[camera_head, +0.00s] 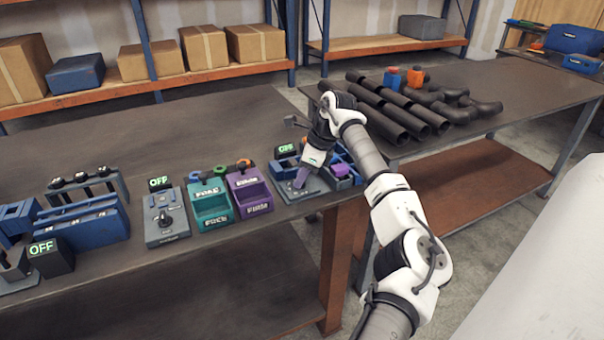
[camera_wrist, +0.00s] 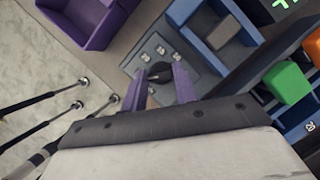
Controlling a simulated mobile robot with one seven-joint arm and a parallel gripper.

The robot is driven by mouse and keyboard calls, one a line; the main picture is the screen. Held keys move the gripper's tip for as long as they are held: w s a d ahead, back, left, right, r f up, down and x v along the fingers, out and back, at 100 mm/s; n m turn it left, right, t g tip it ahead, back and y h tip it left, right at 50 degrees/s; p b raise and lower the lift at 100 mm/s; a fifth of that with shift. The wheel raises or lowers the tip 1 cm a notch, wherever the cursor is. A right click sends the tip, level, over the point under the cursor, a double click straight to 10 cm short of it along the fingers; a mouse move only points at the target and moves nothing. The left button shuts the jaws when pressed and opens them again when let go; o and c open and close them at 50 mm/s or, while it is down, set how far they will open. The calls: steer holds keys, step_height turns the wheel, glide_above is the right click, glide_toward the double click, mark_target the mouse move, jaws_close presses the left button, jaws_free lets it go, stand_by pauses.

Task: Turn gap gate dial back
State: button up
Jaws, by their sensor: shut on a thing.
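In the wrist view, the gap gate dial is a small dark round knob (camera_wrist: 159,72) on a grey plate (camera_wrist: 142,57) with several small light marks around it. My gripper (camera_wrist: 166,82) has two purple fingers, one on each side of the knob, and is shut on it. In the head view, my gripper (camera_head: 302,178) reaches down onto the grey base (camera_head: 286,188) of the station at the right end of the near bench. The knob is hidden there by the fingers.
A purple bin (camera_head: 249,194) and a teal bin (camera_head: 211,206) stand left of the station. A grey lever box (camera_head: 165,217) is further left. Black pipes (camera_head: 385,112) lie on the far table. In the wrist view, blue walls and a green block (camera_wrist: 287,82) lie close on the right.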

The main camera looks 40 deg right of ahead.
stand_by(0.3)
steer(key=o, duration=1)
steer(key=shift+r, duration=0.1)
steer(key=b+v, duration=0.1)
steer(key=v, duration=1.2)
steer(key=shift+d+r+b, duration=0.1)
steer(key=shift+r+b, duration=0.25)
